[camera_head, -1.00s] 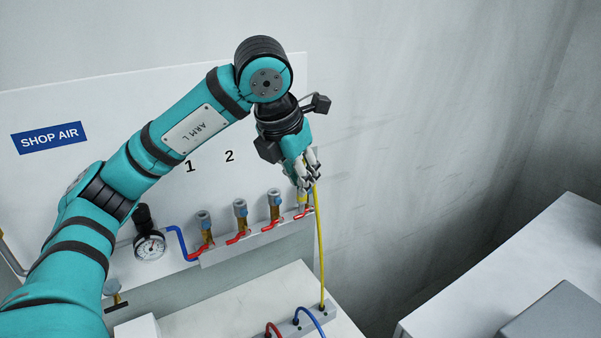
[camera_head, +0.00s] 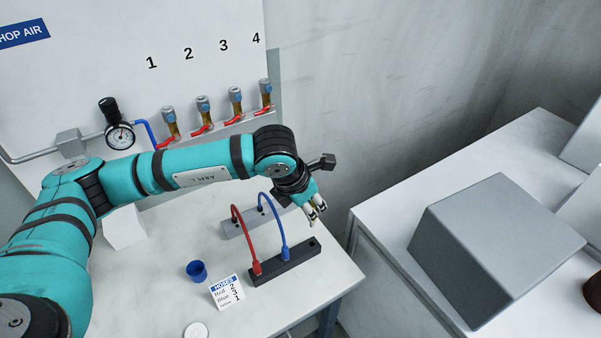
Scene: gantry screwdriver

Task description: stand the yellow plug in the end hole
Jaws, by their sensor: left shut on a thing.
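My left gripper (camera_head: 317,213) is shut on the yellow plug, just above and behind the right end of the black block. Only a small bit of yellow (camera_head: 312,207) shows at the fingers; most of the plug and its hose is hidden. The black block (camera_head: 292,269) lies on the table. A red hose (camera_head: 242,229) enters it near the left end and a blue hose (camera_head: 281,222) near the middle. A bare end hole (camera_head: 313,242) shows at its right end. My right gripper is not in view.
A grey rack (camera_head: 234,230) stands behind the black block. A hose card (camera_head: 227,291), a blue cup (camera_head: 196,271) and a white disc (camera_head: 196,330) are on the table. Valves (camera_head: 203,108) line the wall panel. A grey box (camera_head: 490,240) sits on the right counter.

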